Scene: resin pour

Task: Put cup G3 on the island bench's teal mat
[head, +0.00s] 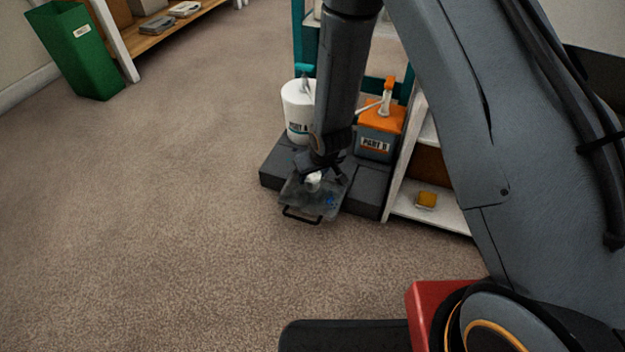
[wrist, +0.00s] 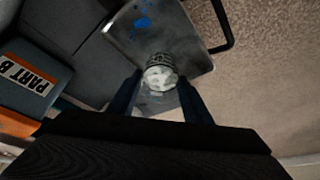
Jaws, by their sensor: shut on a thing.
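A small whitish, clear-looking cup (head: 313,182) is between the fingers of my gripper (head: 318,168), over a grey metal tray (head: 298,198). In the wrist view the cup (wrist: 160,76) sits between the two dark fingertips (wrist: 160,88), which are shut on it. No label on the cup can be read, so I cannot tell that it is G3. I cannot tell whether its base touches the tray. The island bench and its teal mat are not in view.
The tray, blue-stained with a black handle, lies by a dark platform (head: 283,160). A white jug (head: 297,112) and the orange-topped PART B container (head: 378,135) stand there. A white shelf (head: 440,212) is right, a green bin (head: 80,50) far left. Carpet at left is clear.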

